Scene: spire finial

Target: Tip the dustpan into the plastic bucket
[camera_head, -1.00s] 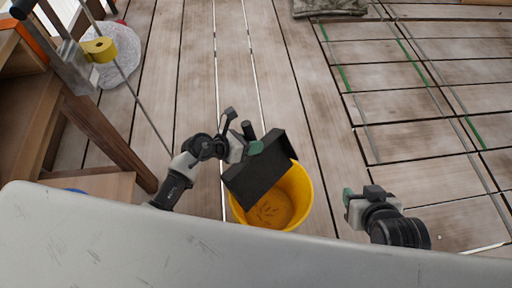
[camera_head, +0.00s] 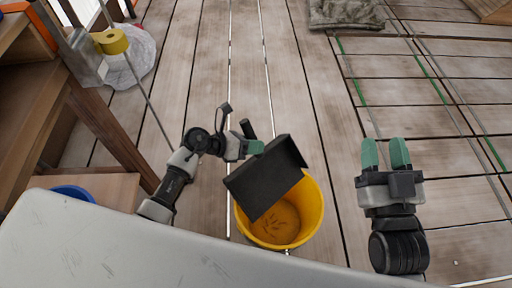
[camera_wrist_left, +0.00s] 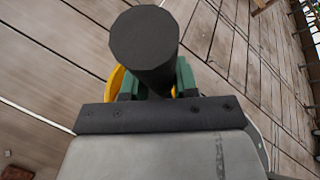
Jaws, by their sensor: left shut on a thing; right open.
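The black dustpan (camera_head: 266,178) is tilted over the yellow plastic bucket (camera_head: 313,207) in the head view. My left gripper (camera_head: 256,147) is shut on the dustpan's handle. In the left wrist view the black handle (camera_wrist_left: 146,45) stands between the green fingertips, with the bucket's yellow rim (camera_wrist_left: 116,82) partly showing behind. The bucket stands upright on the floor, and small brown bits (camera_head: 280,222) lie on its bottom. The pan covers part of the bucket's left rim. My right gripper (camera_head: 385,155) is open and empty, to the right of the bucket.
A wooden bench (camera_head: 40,110) stands at the left. A yellow tape roll (camera_head: 111,41) and a pale round bundle (camera_head: 133,65) are at the upper left. A folded grey cloth (camera_head: 345,13) lies at the top. The plank floor (camera_head: 290,80) ahead is clear.

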